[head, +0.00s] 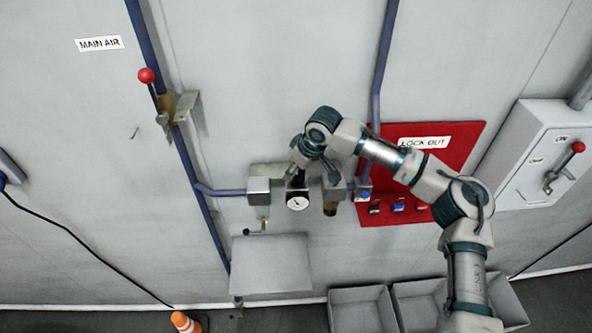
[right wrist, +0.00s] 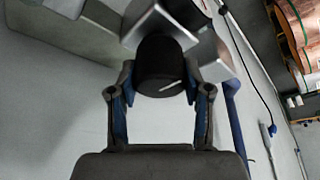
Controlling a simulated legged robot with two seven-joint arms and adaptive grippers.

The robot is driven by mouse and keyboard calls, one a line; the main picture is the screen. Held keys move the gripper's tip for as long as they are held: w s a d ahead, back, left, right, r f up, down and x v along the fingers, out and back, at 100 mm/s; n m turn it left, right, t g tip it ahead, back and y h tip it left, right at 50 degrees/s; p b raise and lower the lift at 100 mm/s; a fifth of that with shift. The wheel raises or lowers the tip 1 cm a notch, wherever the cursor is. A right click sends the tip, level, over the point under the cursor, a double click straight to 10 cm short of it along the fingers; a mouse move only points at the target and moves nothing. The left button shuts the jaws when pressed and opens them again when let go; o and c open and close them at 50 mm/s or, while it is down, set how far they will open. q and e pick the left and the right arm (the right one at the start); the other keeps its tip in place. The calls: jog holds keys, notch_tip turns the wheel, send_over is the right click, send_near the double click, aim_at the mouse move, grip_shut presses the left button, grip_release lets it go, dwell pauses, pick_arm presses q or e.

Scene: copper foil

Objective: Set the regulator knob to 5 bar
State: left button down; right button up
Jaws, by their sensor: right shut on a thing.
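The regulator knob (right wrist: 160,66) is a black cylinder with a white mark, seen large in the right wrist view. My right gripper (right wrist: 160,85) has its two fingers on either side of the knob and is shut on it. In the head view my right gripper (head: 303,168) reaches the top of the regulator and hides the knob there. The round white pressure gauge (head: 297,201) faces out just below the gripper. Its needle is too small to read. My left gripper does not show.
A red lockout board (head: 455,160) hangs right of the regulator, behind my right arm. A grey box (head: 270,264) sits below. Blue pipe (head: 221,191) runs in from the left, near a red-knobbed valve lever (head: 146,76). Grey bins (head: 357,309) stand at the bottom.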

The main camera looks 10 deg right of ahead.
jog(key=m+h, duration=0.1)
jog(key=m, duration=0.3)
jog(key=shift+t, duration=0.4)
jog(key=m+h, duration=0.2)
jog(key=m, duration=0.2)
jog(key=shift+m, duration=0.4)
jog(key=m+h, duration=0.1)
jog(key=m, duration=0.3)
jog(key=shift+m+h, duration=0.3)
jog(key=shift+h, duration=0.1)
jog(key=m+g+h, duration=0.1)
jog(key=m, duration=0.3)
jog(key=m+g, duration=0.1)
jog(key=m, duration=0.2)
jog(key=m+g+h, duration=0.1)
jog(key=m, duration=0.2)
jog(key=shift+r+m+h, duration=0.1)
jog(key=shift+m+h, duration=0.2)
jog(key=shift+m, duration=0.1)
jog(key=m+g, duration=0.1)
jog(key=m, duration=0.2)
jog(key=m+g, duration=0.2)
jog(key=m, duration=0.1)
jog(key=shift+d+m, duration=0.1)
jog(key=shift+m, duration=0.3)
